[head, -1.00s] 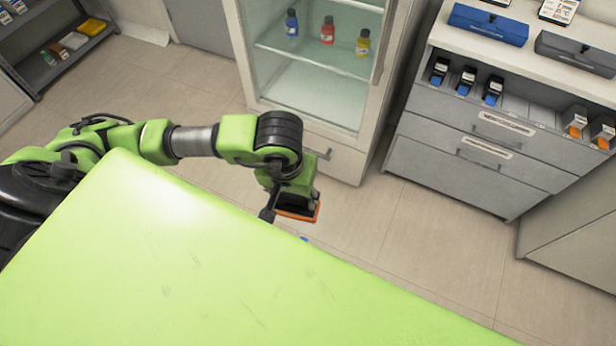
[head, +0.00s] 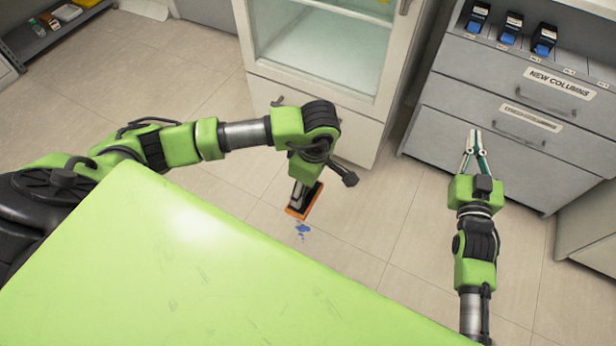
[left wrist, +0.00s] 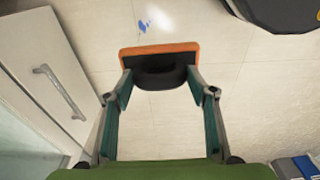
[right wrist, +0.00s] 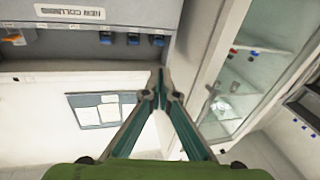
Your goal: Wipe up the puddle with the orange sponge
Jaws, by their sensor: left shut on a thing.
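The orange sponge (head: 315,204) has a black handle block on it. My left gripper (head: 300,190) is shut on that handle and holds the sponge low over the floor. In the left wrist view the sponge (left wrist: 135,53) shows its orange edge beyond the fingers. The puddle (head: 302,230) is a small blue splash on the floor tiles, just nearer than the sponge in the head view. It also shows in the left wrist view (left wrist: 145,24), apart from the sponge. My right gripper (head: 474,135) is raised, empty and shut, its fingertips together in the right wrist view (right wrist: 160,82).
A glass-door cabinet (head: 335,125) stands behind the sponge. A grey drawer unit (head: 465,95) stands behind my right gripper. Open tiled floor (head: 380,215) lies between them and my green body panel.

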